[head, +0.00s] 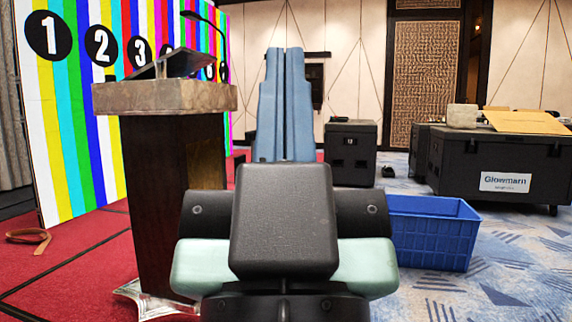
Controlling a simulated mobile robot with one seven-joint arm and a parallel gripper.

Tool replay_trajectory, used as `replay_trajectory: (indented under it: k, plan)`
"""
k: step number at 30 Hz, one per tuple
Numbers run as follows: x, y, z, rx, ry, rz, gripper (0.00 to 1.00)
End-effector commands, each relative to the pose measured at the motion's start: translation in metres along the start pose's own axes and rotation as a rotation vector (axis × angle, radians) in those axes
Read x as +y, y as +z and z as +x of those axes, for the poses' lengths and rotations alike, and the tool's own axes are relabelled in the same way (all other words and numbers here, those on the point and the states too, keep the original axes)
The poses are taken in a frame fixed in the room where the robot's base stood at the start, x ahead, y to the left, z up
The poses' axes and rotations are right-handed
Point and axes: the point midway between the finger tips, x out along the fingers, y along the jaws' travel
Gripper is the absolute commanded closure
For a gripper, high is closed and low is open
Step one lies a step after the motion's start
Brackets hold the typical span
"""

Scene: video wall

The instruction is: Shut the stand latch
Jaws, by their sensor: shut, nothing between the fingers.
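My gripper (285,54) points up and away in the middle of the head view. Its two blue stepped fingers lie side by side with only a thin line between them, shut and empty. My dark arm housing covers the view below them. A lectern (158,190) with a dark brown body and stone-like top stands to the left of my gripper, with a dark slanted panel (178,63) on it. I cannot make out a stand latch; it may be hidden or too small to tell.
A striped video wall (75,130) with numbered discs stands behind the lectern. A blue crate (432,232) is on the floor at right. Black cases (350,150) stand behind, including a large one (505,165). A brown strap (28,237) lies on the red carpet.

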Motion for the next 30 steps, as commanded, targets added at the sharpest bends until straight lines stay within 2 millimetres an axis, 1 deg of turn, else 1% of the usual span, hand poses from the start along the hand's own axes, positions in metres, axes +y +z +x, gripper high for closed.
replay_trajectory:
  k: [1,12,15,18,20,30]
  plan:
    - [0.000,-0.026,0.028,0.000,0.000,0.001,1.00]
    - [0.001,-0.113,0.119,0.000,-0.001,0.006,1.00]
    - [0.001,-0.132,0.140,0.000,-0.001,0.007,1.00]
    - [0.001,-0.144,0.152,0.000,-0.001,0.008,1.00]
    - [0.001,-0.147,0.155,-0.001,-0.001,0.009,1.00]
    - [0.001,-0.145,0.154,-0.002,-0.001,0.009,1.00]
